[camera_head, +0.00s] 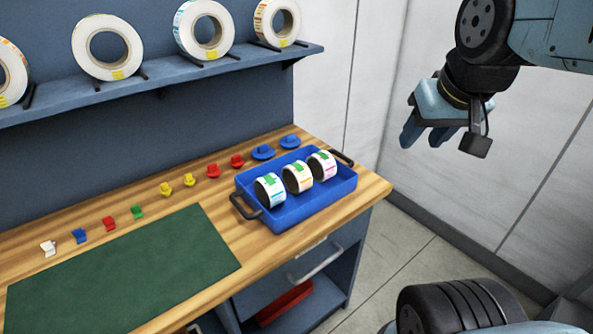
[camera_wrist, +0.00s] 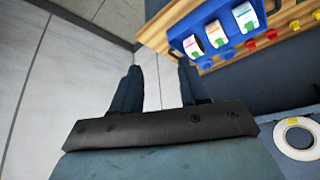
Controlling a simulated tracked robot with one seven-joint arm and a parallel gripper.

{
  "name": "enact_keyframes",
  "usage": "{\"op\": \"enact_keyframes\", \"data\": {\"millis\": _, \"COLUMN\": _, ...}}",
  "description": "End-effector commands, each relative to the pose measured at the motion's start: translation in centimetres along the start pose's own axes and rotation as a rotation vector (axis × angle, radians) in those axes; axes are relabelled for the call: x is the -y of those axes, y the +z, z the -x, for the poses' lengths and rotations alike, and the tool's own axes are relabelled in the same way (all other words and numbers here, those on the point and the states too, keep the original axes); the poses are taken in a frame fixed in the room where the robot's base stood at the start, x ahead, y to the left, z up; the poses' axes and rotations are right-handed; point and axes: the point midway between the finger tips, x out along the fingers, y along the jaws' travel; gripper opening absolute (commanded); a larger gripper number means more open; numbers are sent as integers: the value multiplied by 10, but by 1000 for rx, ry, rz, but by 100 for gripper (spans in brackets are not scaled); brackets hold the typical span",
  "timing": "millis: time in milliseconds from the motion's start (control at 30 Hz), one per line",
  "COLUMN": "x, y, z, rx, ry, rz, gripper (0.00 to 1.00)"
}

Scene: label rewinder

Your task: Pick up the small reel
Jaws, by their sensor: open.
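Three small white label reels stand on edge in a row in a blue tray (camera_head: 330,202) on the workbench. The left reel (camera_head: 276,189) has a blue-green stripe, the middle reel (camera_head: 303,177) an orange one and the right reel (camera_head: 327,165) a pink one; each shows a green mark. I cannot tell which one is meant by the small reel. My gripper (camera_head: 425,138) is open and empty, in the air to the right of the tray and above it. In the wrist view its fingers (camera_wrist: 160,70) are apart, with the reels (camera_wrist: 219,34) at the upper right.
Larger label rolls (camera_head: 107,47) stand on a wall shelf (camera_head: 180,83) above the bench. Small coloured pieces (camera_head: 164,189) lie in a row behind a green mat (camera_head: 120,275). The tray has dark end handles (camera_head: 246,207). A drawer handle (camera_head: 315,264) sticks out below the bench edge.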

Motion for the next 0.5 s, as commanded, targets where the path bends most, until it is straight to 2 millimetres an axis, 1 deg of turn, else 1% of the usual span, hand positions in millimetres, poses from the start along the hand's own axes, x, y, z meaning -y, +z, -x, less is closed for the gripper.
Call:
{"op": "enact_keyframes", "data": {"millis": 33, "x": 0, "y": 0, "z": 0, "rx": 0, "ry": 0, "rz": -2, "gripper": 49}}
{"op": "enact_keyframes", "data": {"millis": 167, "x": 4, "y": -8, "z": -5, "rx": 9, "ry": -7, "rz": -29, "gripper": 62}}
{"op": "enact_keyframes", "data": {"millis": 267, "x": 15, "y": -21, "z": -15, "rx": 24, "ry": -18, "rz": -85, "gripper": 71}}
{"op": "enact_keyframes", "data": {"millis": 367, "x": 26, "y": -38, "z": -31, "rx": 46, "ry": -31, "rz": -171, "gripper": 81}}
{"op": "enact_keyframes", "data": {"millis": 500, "x": 45, "y": -64, "z": -59, "rx": 82, "ry": -49, "rz": -311, "gripper": 94}}
